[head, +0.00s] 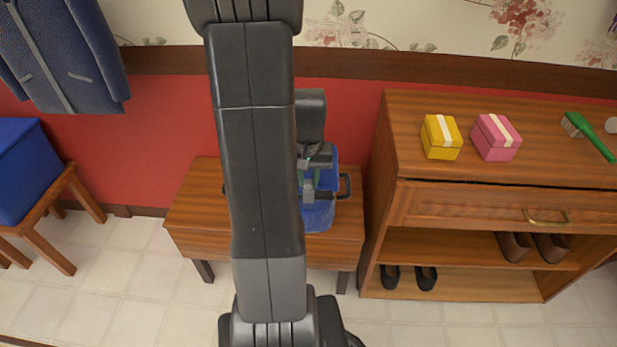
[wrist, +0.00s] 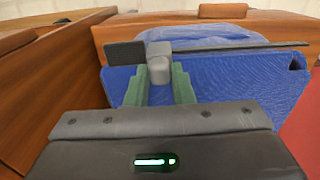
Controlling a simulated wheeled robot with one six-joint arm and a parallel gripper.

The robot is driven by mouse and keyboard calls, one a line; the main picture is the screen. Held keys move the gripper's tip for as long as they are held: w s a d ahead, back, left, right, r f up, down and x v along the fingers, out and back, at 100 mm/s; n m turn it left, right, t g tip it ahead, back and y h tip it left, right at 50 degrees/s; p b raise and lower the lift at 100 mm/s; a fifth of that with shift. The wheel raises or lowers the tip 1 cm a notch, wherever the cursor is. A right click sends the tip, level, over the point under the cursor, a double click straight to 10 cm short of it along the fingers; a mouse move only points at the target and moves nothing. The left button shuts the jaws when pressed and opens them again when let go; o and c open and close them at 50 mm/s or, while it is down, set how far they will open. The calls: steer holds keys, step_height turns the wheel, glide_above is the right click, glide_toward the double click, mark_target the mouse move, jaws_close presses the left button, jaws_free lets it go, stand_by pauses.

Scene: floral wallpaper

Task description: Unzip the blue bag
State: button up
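The blue bag (head: 318,218) sits on a low wooden bench, mostly hidden behind my arm in the head view. In the wrist view the bag (wrist: 235,80) fills the middle, with a dark bar (wrist: 235,47) running across its top. A grey block-like zipper pull (wrist: 159,66) stands at the bar, left of its middle. The green fingers of my gripper (wrist: 159,80) lie on either side of the pull and appear to touch it, with no clear gap. The fingers are partly visible in the head view, and the bag's left part is hidden there.
The wooden bench (head: 195,215) stands beside a taller cabinet (head: 455,180) on the right. On the cabinet are a yellow box (head: 441,137), a pink box (head: 495,138) and a green brush (head: 590,135). A blue box (head: 25,170) sits on a stool at left.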

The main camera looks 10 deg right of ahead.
steer(key=w+a, duration=0.1)
steer(key=a, duration=0.5)
steer(key=w+a+p, duration=0.1)
steer(key=w+a, duration=0.1)
steer(key=a, duration=0.5)
steer(key=w+a+p, duration=0.1)
steer(key=w+a, duration=0.1)
steer(key=a, duration=0.4)
steer(key=shift+a, duration=0.3)
steer(key=o, duration=0.9)
steer(key=shift+s, duration=0.1)
step_height(320, 180, up, 14)
steer(key=p, duration=0.2)
steer(key=shift+f, duration=0.1)
